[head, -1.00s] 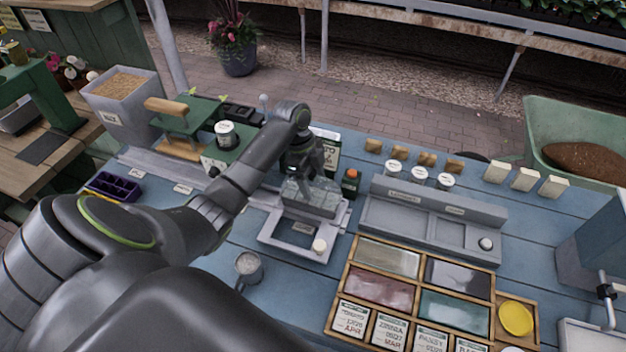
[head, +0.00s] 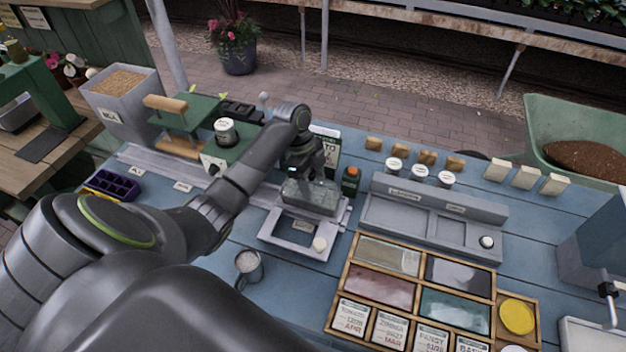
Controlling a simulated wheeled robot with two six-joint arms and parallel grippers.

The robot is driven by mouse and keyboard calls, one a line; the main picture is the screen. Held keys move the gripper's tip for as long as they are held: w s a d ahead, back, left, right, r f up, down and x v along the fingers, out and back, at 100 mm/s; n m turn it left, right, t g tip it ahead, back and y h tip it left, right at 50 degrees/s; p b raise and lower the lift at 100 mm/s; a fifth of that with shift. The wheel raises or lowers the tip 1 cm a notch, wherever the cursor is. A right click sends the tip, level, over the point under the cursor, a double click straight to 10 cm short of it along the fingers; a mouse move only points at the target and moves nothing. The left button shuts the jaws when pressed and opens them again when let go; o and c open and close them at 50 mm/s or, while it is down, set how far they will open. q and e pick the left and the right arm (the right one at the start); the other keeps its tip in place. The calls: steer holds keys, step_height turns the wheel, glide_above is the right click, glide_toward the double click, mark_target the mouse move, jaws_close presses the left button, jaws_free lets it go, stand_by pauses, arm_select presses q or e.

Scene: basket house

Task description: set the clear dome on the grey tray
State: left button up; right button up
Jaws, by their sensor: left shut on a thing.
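The clear dome (head: 312,196) is a see-through box-like cover at the middle of the head view. My left gripper (head: 303,172) is shut on its top from above. The dome is over the back part of a light grey tray or frame (head: 283,243) with a dark opening; I cannot tell whether it touches it. A small round cream knob (head: 319,244) is at that frame's front right. Another grey tray (head: 404,210) with recesses lies to the right, holding several white-lidded jars at its back. My right gripper is not in view.
A green bottle (head: 350,181) stands close right of the dome. A wooden compartment box (head: 343,290) with seed packets lies in front right. A metal mug (head: 249,266) stands front left. A green press (head: 187,125) is behind left.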

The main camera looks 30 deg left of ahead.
arm_select(q)
steer(key=shift+f, duration=0.1)
steer(key=o, duration=1.5)
steer(key=shift+r+p, duration=4.05)
steer(key=shift+p, duration=0.05)
steer(key=shift+f, duration=0.1)
